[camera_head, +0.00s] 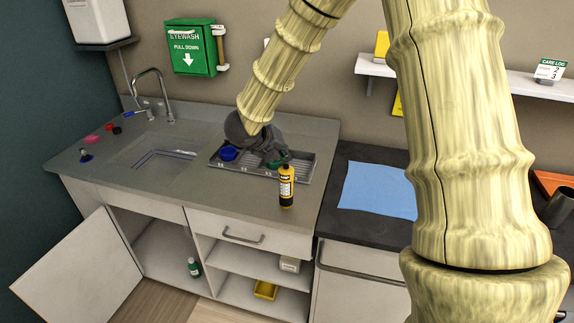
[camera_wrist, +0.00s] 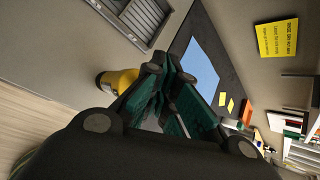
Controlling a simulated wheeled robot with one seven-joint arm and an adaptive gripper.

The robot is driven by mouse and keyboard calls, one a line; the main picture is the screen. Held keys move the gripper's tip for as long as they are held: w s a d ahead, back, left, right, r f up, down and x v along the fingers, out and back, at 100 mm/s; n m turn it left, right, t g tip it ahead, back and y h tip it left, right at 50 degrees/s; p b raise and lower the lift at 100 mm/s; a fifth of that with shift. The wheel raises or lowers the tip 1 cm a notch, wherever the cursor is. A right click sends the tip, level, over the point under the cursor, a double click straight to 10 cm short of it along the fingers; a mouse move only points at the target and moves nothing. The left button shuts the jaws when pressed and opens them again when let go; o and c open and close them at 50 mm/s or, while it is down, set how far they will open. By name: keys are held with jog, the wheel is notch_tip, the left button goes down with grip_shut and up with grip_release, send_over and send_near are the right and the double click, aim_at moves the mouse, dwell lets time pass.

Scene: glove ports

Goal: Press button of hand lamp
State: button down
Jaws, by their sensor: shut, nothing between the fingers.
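A yellow and black upright cylinder (camera_head: 286,190), which I take for the hand lamp, stands on the grey counter near its front edge. In the wrist view its yellow body (camera_wrist: 122,78) shows just left of the fingers, partly hidden by them. My gripper (camera_head: 277,160) is shut and empty, with its fingertips close to the lamp's top in the head view. In the wrist view the teal-padded fingers (camera_wrist: 155,72) come together. I cannot tell whether they touch the lamp. Its button cannot be made out.
A grey slotted tray (camera_head: 306,166) with a blue cup (camera_head: 228,153) lies behind the lamp, partly under my gripper. The sink (camera_head: 150,155) is to the left. A blue cloth (camera_head: 378,190) lies on the dark counter to the right. A cabinet door (camera_head: 80,262) stands open below.

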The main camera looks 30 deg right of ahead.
aim_at(283, 168)
jog(key=shift+w+f, duration=0.1)
jog(key=shift+f, duration=0.2)
jog(key=shift+f+b, duration=0.2)
jog(key=shift+b, duration=0.25)
jog(key=shift+f, duration=0.2)
dwell(0.6)
jog(key=shift+r, duration=0.65)
notch_tip(283, 168, up, 6)
jog(key=p, duration=0.3)
jog(key=shift+p, duration=0.3)
dwell(0.3)
